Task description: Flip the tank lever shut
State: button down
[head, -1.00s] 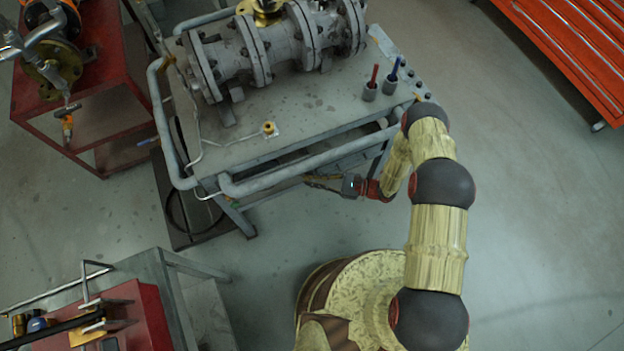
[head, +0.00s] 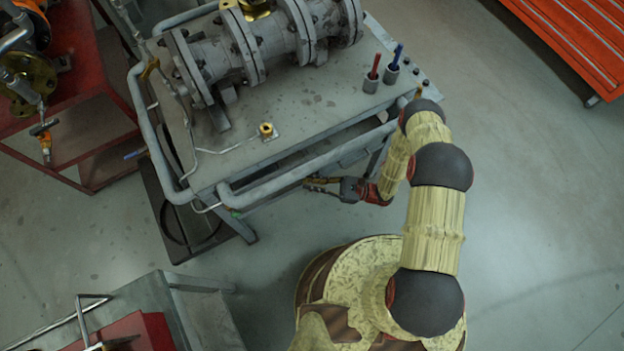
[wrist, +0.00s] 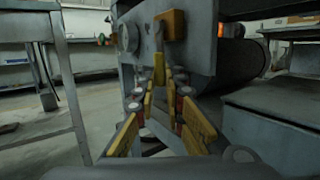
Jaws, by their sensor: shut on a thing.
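The lever (wrist: 159,69) is a yellow handle hanging roughly upright in the wrist view, in front of a grey panel with a round fitting and a yellow block. My gripper (wrist: 161,98) reaches toward it with its yellow-padded fingers on either side, closed in around the handle's lower end. The exact contact is small and dark. In the head view my gripper (head: 310,185) is low at the front edge of the grey cart (head: 290,130), partly under its front pipe rail. The lever is hidden there.
A large grey flanged valve (head: 250,50) and two pen holders (head: 371,85) stand on the cart. A dark cylinder (wrist: 243,62) lies behind the panel. A red stand (head: 95,150) is at left, a grey bench (head: 150,300) at lower left.

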jog(key=shift+s+a, duration=0.1)
dwell(0.3)
jog(key=c, duration=2.1)
grip_release()
jog(key=shift+c, duration=0.2)
jog(key=v, duration=1.2)
jog(key=shift+f, duration=0.2)
